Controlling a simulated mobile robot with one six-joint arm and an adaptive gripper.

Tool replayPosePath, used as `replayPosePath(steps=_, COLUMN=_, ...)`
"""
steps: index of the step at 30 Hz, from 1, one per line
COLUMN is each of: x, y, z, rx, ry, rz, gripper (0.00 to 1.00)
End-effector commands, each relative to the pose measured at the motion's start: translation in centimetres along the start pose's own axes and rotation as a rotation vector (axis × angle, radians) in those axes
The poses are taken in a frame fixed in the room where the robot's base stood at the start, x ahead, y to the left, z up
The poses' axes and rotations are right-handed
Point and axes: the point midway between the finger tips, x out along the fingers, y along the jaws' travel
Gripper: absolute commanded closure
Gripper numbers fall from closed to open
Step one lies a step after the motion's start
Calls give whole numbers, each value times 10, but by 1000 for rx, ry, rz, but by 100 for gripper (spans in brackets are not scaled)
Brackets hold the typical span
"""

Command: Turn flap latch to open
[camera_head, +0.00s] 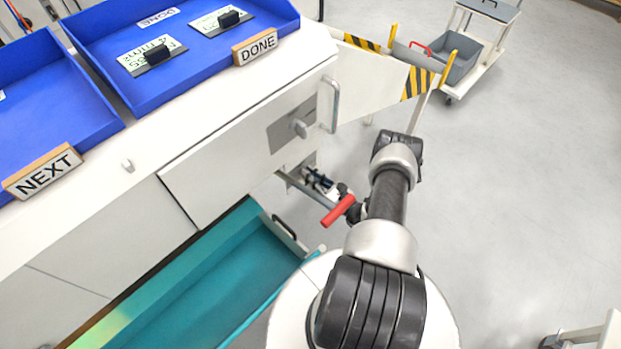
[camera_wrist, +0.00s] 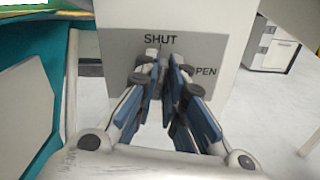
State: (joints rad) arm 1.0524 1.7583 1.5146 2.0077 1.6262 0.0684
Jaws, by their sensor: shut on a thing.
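In the wrist view a white panel (camera_wrist: 215,25) carries the printed word SHUT, and lower right letters ending in "PEN". My gripper (camera_wrist: 163,68) is in front of this panel, its blue-padded fingers close together just below SHUT. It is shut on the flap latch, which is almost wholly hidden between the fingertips. I cannot tell the latch's exact angle. In the head view my gripper (camera_head: 318,180) is low beside the cabinet's right end, under a white front (camera_head: 225,160) with a grey plate and a knob (camera_head: 299,127).
An open teal drawer (camera_head: 205,285) lies left of my arm. A red handle (camera_head: 338,210) is close to my wrist. Blue trays (camera_head: 100,80) stand on the cabinet top. A striped barrier (camera_head: 415,80) and a cart (camera_head: 470,65) are beyond. Floor at right is mostly clear.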

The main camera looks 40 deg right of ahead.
Motion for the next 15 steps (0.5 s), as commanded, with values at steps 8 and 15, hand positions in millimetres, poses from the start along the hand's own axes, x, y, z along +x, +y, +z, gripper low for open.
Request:
replayPosePath(steps=8, x=1, y=-2, z=-3, rx=252, ry=0, rz=2, gripper=100)
replayPosePath(steps=15, x=1, y=-2, z=-2, rx=480, ry=0, rz=2, gripper=100)
